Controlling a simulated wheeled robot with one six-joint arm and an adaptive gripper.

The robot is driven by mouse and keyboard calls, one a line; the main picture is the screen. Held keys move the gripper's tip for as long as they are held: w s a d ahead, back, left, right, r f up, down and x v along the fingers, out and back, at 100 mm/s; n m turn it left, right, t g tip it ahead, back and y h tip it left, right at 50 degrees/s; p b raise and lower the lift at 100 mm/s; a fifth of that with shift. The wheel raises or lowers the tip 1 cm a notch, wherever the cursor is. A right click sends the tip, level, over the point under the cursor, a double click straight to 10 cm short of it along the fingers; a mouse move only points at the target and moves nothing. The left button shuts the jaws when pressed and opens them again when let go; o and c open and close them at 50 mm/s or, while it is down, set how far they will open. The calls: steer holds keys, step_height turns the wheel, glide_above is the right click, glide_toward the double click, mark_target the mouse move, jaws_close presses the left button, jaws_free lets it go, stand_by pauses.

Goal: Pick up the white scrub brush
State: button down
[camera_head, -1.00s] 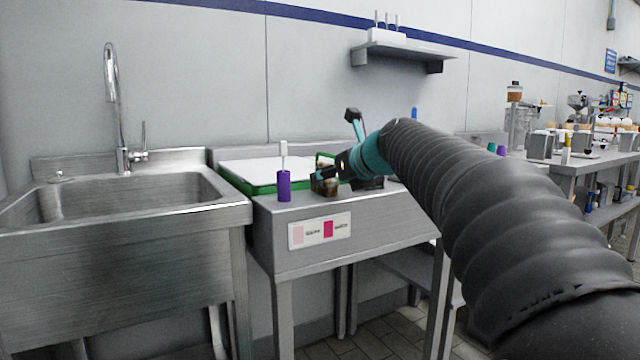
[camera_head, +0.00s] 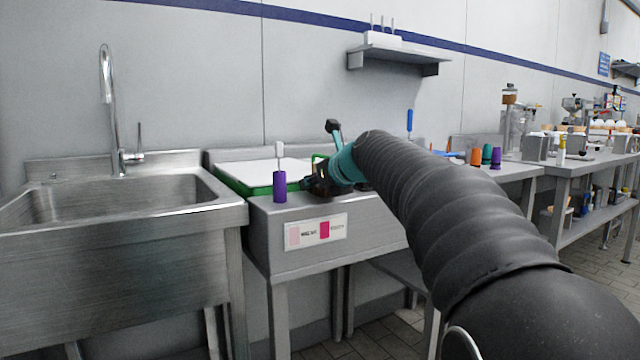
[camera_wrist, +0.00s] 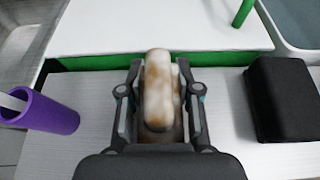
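A rounded, elongated white block with brown patches (camera_wrist: 159,85), which I take to be the scrub brush, stands between the fingers of my gripper (camera_wrist: 160,68) in the wrist view. The fingers are apart, one on each side of it, with a narrow gap at the left; contact on the right is unclear. The lower part of the block is in shadow near the palm. In the head view my gripper (camera_head: 316,184) is low over the front of the metal table, and it and my arm hide the block.
A purple cone holder with a white-handled tool (camera_head: 280,186) stands close left, also in the wrist view (camera_wrist: 48,111). A white board with green edges (camera_wrist: 160,25) lies behind. A black block (camera_wrist: 283,98) stands at right. The sink (camera_head: 120,200) is further left.

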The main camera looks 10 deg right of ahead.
steer(key=shift+r, duration=0.15)
step_height(320, 180, up, 4)
steer(key=shift+r+p, duration=0.15)
steer(key=shift+p, duration=1.05)
steer(key=s+d+r+p, duration=0.2)
steer(key=d+r, duration=0.4)
steer(key=d, duration=0.5)
steer(key=shift+s+d+r, duration=0.2)
